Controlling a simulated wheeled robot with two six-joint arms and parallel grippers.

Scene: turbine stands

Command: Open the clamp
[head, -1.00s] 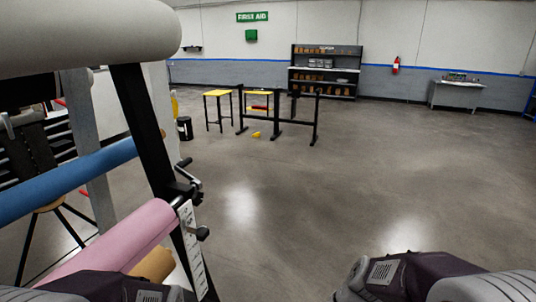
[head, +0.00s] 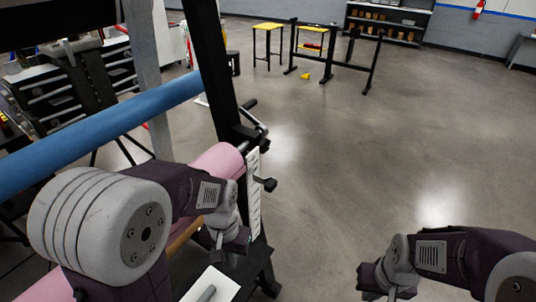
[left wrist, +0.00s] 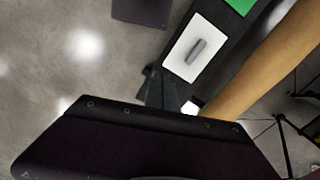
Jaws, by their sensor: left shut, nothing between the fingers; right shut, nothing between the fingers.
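A black stand post carries a black clamp-like fitting with a lever (head: 255,125), to the right of the pink roll (head: 222,160). Below it, a black knob (head: 265,184) sticks out beside a white scale strip. Which of these is the clamp, I cannot tell for sure. My left gripper (head: 232,250) is shut and empty, below the knob and apart from both fittings. In the left wrist view its dark fingers (left wrist: 155,85) point toward a white plate with a grey handle (left wrist: 195,50). My right gripper (head: 375,282) is shut and empty over open floor at the lower right.
A blue roll (head: 100,130) crosses the stand at the left. A tan roll (left wrist: 265,65) runs beside the white plate in the left wrist view. Black frames (head: 335,58) and a yellow-topped stool (head: 268,27) stand farther back. The floor to the right is clear.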

